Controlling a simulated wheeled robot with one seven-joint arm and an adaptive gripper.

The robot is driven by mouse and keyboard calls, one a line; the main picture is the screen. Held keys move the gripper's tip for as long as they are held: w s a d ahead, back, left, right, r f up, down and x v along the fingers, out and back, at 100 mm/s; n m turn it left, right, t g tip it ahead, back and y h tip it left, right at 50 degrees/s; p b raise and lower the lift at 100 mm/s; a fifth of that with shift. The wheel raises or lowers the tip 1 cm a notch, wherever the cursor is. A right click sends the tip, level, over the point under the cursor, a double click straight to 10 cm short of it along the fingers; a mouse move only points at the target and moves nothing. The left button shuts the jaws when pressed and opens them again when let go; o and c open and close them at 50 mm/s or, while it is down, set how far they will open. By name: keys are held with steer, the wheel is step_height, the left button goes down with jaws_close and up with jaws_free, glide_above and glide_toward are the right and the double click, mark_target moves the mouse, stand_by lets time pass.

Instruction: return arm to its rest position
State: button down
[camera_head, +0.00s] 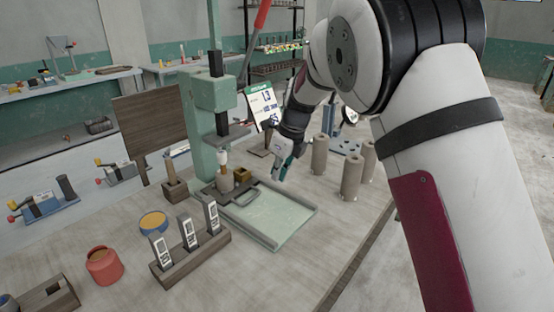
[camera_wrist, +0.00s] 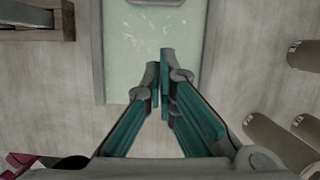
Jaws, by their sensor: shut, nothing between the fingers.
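My arm reaches in from the right of the head view over the table. My gripper (camera_head: 280,176) points down above the right back part of a pale green tray (camera_head: 268,214). In the wrist view my gripper (camera_wrist: 160,62) has its teal fingers close together at the tips, with nothing between them. The tray (camera_wrist: 118,40) lies below and beyond the fingertips in that view. The fingers look clear of the tray and of the cylinders beside it.
Several grey-brown cylinders (camera_head: 352,174) stand right of my gripper. A green press (camera_head: 203,130) rises behind the tray. A wooden rack (camera_head: 190,262) with tagged tools, a red jar (camera_head: 103,265) and a yellow-topped tub (camera_head: 153,222) stand in front. The table's right front is clear.

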steer(key=s+d+r+n+t+p, duration=0.1)
steer(key=s+d+r+n, duration=0.6)
steer(key=s, duration=0.3)
steer(key=s+d+r+n+p, duration=0.1)
steer(key=s+d+r+n, duration=0.55)
steer(key=s+r, duration=0.4)
steer(key=s+d+n+h, duration=0.1)
steer(key=s+d+n, duration=0.1)
steer(key=s, duration=0.5)
steer(key=s+d+f+n+h, duration=0.1)
steer(key=s+d+n, duration=0.2)
steer(key=s+n, duration=0.2)
steer(key=s+d+f+n+t+p, duration=0.1)
steer(key=s+d+n, duration=0.2)
steer(key=s, duration=0.7)
steer(key=shift+f+n+h, duration=0.25)
steer(key=shift+n+h, duration=0.15)
steer(key=shift+n, duration=0.35)
